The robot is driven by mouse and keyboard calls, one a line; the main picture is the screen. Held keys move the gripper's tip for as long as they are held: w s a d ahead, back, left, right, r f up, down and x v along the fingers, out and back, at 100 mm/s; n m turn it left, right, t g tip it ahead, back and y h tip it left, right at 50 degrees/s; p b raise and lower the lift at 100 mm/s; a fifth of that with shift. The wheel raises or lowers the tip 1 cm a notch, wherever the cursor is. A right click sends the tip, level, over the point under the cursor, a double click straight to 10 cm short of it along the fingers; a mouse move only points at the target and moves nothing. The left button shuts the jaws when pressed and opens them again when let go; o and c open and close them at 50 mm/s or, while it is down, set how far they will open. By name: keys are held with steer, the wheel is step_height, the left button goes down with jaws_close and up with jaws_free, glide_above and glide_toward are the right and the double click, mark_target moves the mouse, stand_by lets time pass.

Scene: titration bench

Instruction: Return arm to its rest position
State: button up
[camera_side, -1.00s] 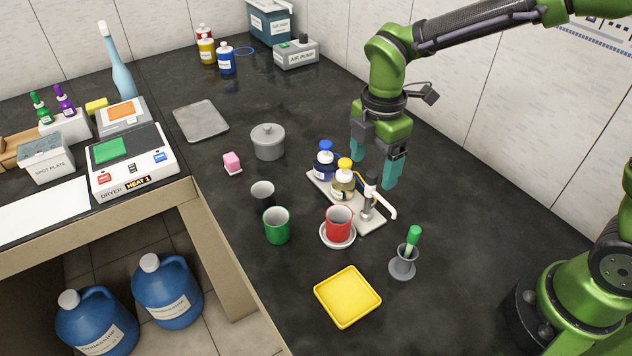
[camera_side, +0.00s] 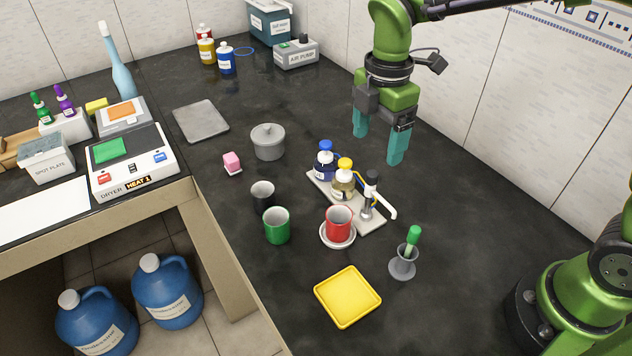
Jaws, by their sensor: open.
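My gripper (camera_side: 380,148) hangs in the air at the upper right with its two teal fingers pointing down. The fingers are apart, and nothing is between them. The gripper touches none of these. The upper part of my arm runs out of the picture at the top right.
In front stand a red cup (camera_side: 338,223) on a white saucer, a green cup (camera_side: 277,226), a dark cup (camera_side: 262,195), a yellow tray (camera_side: 347,297) and a grey holder (camera_side: 403,264) with a green-topped stick.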

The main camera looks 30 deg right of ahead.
steer(key=shift+w+m, duration=0.1)
steer(key=shift+m, duration=0.4)
steer(key=s+d+r+m+t+y, duration=0.1)
steer(key=s+d+m, duration=0.4)
steer(key=m, duration=0.5)
steer(key=s+d+r+m+t+y, duration=0.1)
steer(key=s+d+r+m+t, duration=0.3)
steer(key=m, duration=0.7)
steer(key=s+t, duration=0.2)
steer(key=s, duration=0.2)
steer(key=shift+d+r, duration=0.3)
steer(key=shift+d, duration=0.1)
